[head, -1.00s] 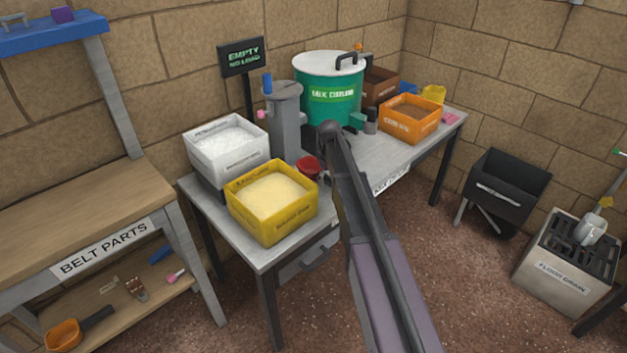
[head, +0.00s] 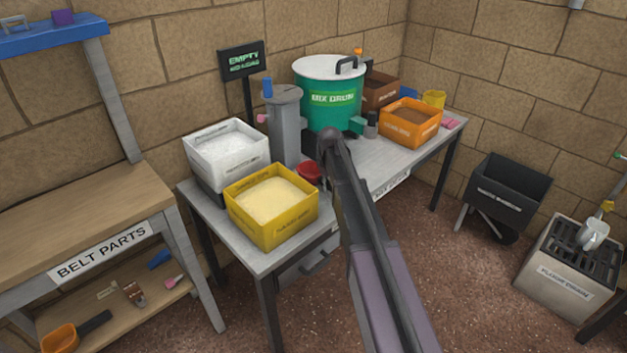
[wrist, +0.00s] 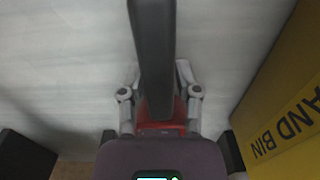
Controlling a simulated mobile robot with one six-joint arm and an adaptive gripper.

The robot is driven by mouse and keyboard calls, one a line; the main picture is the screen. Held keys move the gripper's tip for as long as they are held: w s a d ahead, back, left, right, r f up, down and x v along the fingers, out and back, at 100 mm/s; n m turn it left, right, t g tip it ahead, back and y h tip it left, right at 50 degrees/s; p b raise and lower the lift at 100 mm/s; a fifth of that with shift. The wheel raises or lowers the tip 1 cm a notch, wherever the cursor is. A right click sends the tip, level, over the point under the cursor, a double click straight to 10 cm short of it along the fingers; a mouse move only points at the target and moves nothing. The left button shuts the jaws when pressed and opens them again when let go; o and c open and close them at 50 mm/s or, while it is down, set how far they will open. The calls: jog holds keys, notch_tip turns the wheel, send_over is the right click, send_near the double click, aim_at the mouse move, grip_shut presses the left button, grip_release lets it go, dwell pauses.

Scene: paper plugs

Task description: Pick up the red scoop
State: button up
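The red scoop (head: 309,171) is on the grey table, just right of the yellow sand bin (head: 240,212). In the wrist view its red part (wrist: 161,127) shows low in the middle, and a broad dark handle (wrist: 154,50) runs up to the top edge. My gripper (wrist: 159,75) has one finger on each side of the dark handle. I cannot tell whether the fingers touch it. In the head view my dark arm covers the gripper and part of the scoop.
A white bin (head: 226,150), a grey cylinder stand (head: 286,125) and a green drum (head: 329,95) stand behind the scoop. An orange bin (head: 410,122) is farther right. The yellow bin's wall (wrist: 285,110) is close on the right in the wrist view.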

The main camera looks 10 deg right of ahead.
grip_shut()
jog(key=shift+r, duration=0.15)
notch_tip(320, 180, up, 10)
jog(key=p, duration=1)
dwell(0.6)
